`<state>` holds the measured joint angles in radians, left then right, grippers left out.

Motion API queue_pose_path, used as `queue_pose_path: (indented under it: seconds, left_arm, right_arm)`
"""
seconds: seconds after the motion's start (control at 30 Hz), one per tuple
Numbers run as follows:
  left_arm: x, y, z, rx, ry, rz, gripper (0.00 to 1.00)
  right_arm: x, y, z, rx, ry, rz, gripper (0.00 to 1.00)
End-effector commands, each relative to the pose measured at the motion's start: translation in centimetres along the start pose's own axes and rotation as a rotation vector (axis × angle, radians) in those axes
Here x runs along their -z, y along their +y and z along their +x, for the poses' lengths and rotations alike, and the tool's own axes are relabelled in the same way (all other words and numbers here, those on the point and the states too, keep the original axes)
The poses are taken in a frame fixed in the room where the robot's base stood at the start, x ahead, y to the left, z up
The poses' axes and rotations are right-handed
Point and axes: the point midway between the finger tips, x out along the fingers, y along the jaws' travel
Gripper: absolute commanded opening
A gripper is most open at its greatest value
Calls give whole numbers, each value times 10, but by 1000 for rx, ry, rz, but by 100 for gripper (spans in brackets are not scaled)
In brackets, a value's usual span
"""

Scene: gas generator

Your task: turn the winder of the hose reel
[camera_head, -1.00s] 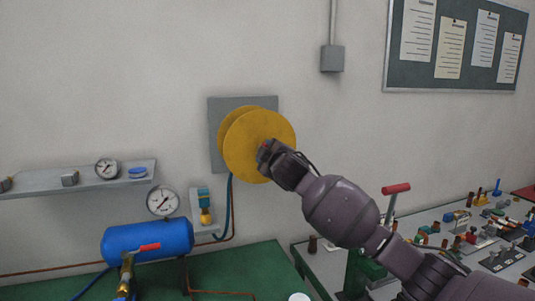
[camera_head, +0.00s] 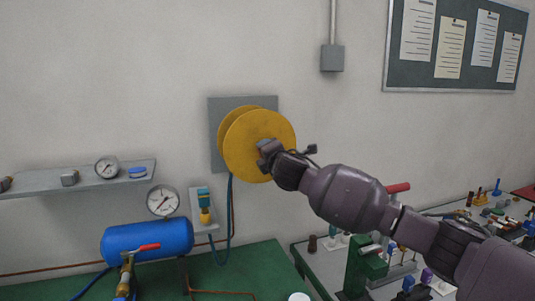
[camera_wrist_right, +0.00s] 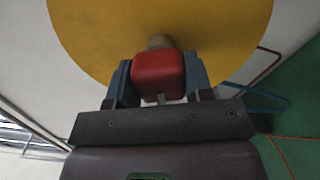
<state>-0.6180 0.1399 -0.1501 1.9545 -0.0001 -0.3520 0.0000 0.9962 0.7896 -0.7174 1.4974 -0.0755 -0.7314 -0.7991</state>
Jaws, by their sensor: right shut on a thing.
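The hose reel (camera_head: 246,157) is a pair of yellow discs on a grey wall plate (camera_head: 214,117). My right gripper (camera_head: 266,156) is at the front disc, right of its middle. In the right wrist view, its blue fingers stand on both sides of the winder's red knob (camera_wrist_right: 158,74) and are shut on it. A short pale stem (camera_wrist_right: 159,41) joins the knob to the yellow disc (camera_wrist_right: 230,35). A blue hose (camera_head: 229,212) hangs below the reel in a loop. In the head view my gripper hides the knob. My left gripper is not in view.
A shelf with gauges (camera_head: 107,167) and a blue tank (camera_head: 148,239) are at the left. A green bench (camera_head: 235,265) lies below the reel. A table with several small fittings (camera_head: 478,198) is at the right, under my right arm.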

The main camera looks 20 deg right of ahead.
Motion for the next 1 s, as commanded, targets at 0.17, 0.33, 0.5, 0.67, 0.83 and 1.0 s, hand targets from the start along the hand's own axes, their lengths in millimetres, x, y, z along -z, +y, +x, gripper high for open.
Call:
queue_pose_path:
  seconds: [0.17, 0.33, 0.5, 0.67, 0.83, 1.0]
  left_arm:
    - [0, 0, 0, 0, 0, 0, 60]
    - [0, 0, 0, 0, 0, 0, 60]
    - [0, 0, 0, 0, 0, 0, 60]
    - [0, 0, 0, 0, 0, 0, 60]
    - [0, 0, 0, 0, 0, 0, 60]
    - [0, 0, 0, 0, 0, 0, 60]
  right_arm:
    - [0, 0, 0, 0, 1, -169, 23]
    - [1, 0, 0, -1, 2, -330, 23]
    - [1, 0, 0, -1, 2, -492, 23]
    - [1, 0, 0, -1, 2, -635, 23]
    - [2, -1, 0, 0, 3, -765, 23]
    - [1, -1, 0, 0, 3, -863, 23]
